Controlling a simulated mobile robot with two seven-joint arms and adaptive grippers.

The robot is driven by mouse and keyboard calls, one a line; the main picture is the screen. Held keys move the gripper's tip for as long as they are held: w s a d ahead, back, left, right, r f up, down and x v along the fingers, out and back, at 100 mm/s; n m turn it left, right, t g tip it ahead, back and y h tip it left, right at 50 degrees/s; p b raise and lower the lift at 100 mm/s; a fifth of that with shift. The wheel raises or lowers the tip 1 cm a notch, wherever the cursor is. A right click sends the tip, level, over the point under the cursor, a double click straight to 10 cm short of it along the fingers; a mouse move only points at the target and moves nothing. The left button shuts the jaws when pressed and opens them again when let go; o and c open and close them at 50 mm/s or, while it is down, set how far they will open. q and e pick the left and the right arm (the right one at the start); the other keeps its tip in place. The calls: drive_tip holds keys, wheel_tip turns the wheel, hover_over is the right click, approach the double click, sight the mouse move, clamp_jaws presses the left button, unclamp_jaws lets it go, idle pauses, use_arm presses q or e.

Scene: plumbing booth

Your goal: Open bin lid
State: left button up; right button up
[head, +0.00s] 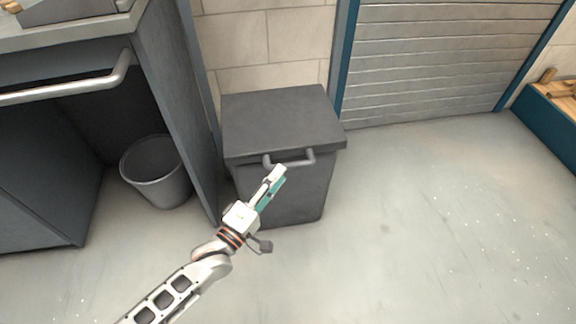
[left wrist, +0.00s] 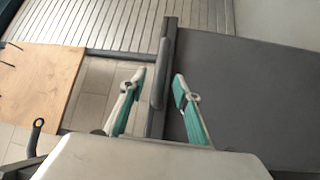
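The dark grey bin (head: 300,195) stands against the tiled wall with its flat lid (head: 280,115) shut. A grey bar handle (head: 312,156) sticks out from the lid's front edge. My left gripper (head: 277,176) is at the handle's left part, in front of the bin. In the left wrist view its two teal-padded fingers (left wrist: 159,80) are spread, with the handle (left wrist: 165,60) between them and gaps showing on both sides. The lid (left wrist: 245,85) fills the right side of that view. My right gripper is in neither view.
A grey wastebasket (head: 157,172) stands under the counter (head: 60,35) at the left, beside a dark side panel (head: 178,100). A roller shutter (head: 440,60) is behind at the right. The floor (head: 430,220) to the bin's right is clear.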

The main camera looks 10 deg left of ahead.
sight(287, 163)
use_arm(q)
drive_tip(key=x, duration=0.2)
drive_tip(key=b+x, duration=0.1)
drive_tip(key=shift+w+d+f, duration=0.2)
drive_tip(key=shift+w, duration=0.2)
drive_tip(key=shift+w+d+r, duration=0.25)
drive_tip(key=shift+w+d, duration=0.05)
drive_tip(key=shift+w, duration=0.25)
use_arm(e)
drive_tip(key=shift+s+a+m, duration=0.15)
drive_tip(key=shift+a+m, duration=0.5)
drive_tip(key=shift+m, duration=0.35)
use_arm(q)
clamp_jaws()
